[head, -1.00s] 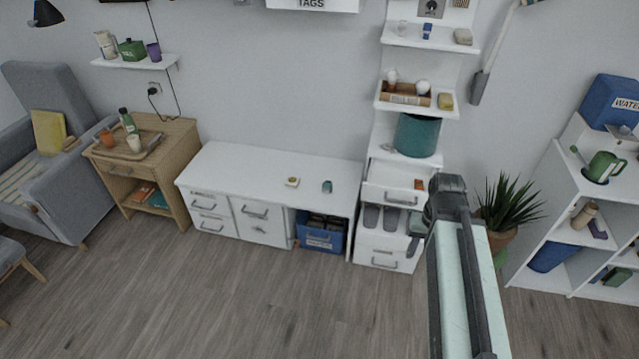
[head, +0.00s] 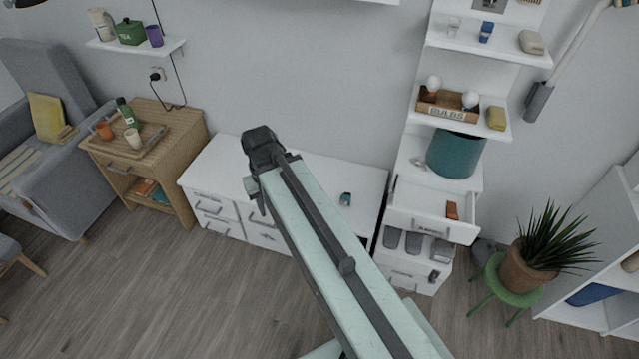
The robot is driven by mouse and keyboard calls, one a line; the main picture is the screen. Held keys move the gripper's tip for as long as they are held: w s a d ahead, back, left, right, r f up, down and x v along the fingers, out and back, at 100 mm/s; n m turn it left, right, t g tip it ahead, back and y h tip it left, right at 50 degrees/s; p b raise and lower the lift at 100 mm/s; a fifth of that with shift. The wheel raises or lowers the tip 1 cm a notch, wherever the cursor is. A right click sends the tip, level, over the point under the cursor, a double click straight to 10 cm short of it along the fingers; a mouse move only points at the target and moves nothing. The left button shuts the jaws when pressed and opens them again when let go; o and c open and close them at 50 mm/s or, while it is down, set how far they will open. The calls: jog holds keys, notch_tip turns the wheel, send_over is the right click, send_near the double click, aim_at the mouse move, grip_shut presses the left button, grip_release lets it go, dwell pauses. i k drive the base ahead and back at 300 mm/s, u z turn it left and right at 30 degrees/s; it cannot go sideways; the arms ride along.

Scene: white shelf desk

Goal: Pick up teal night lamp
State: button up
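A small teal object (head: 346,199), which looks like the night lamp, stands on the white desk top (head: 369,178), right of my arm. It is too small to make out in detail. My gripper (head: 255,200) is at the far end of my raised arm, in front of the left part of the desk in the picture. It is left of the teal object and apart from it in the picture. The fingers are small and seen from behind, so their opening does not show clearly. My arm covers the middle of the desk.
A shelf tower (head: 404,179) with a pulled-out drawer (head: 423,208) stands right of the desk. A potted plant (head: 528,270) on a green stool is further right. A wooden nightstand (head: 187,150) stands left. The floor (head: 190,290) in front is clear at left.

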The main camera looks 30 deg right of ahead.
aim_at(346, 197)
jog(key=u, duration=0.5)
jog(key=i, duration=1.7)
jog(key=u, duration=0.05)
jog(key=k, duration=0.85)
jog(key=u, duration=0.15)
jog(key=i, duration=0.9)
jog(key=z, duration=0.05)
